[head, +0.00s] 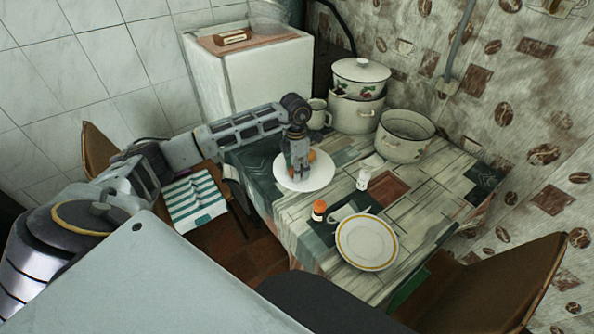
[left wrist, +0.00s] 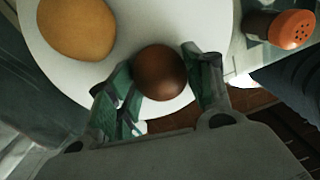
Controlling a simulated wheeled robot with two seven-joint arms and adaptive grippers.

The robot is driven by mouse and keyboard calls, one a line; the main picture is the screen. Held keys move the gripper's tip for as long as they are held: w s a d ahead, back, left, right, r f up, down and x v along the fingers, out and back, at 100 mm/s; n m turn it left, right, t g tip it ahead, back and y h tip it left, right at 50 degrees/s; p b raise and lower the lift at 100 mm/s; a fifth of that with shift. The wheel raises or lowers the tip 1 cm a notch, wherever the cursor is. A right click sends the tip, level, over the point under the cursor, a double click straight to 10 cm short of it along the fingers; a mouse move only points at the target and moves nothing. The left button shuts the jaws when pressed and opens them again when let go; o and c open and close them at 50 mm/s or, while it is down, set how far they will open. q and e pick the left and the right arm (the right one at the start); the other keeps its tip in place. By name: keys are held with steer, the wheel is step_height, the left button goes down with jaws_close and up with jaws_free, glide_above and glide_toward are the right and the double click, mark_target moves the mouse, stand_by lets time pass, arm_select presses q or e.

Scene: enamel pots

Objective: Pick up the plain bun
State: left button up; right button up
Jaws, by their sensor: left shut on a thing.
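A white plate (head: 324,174) lies on the table, below my left gripper (head: 299,176) in the head view. In the left wrist view, a larger golden, smooth bun (left wrist: 76,27) lies on this plate (left wrist: 152,22), apart from my fingers. A smaller, dark brown round bun (left wrist: 160,73) sits between the two fingers of my left gripper (left wrist: 157,68), which is shut on it. It appears over the plate's edge; I cannot tell whether it is lifted. In the head view the gripper mostly hides it. My right gripper is not in view.
An orange-topped shaker (head: 319,209) and a small white item (head: 363,180) stand near the plate. A gold-rimmed plate (head: 367,243) lies at the front. A mug (head: 319,115), a lidded pot (head: 360,80) and an open pot (head: 402,148) stand at the back.

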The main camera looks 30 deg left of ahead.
arm_select(q)
steer(key=shift+r, duration=5.05)
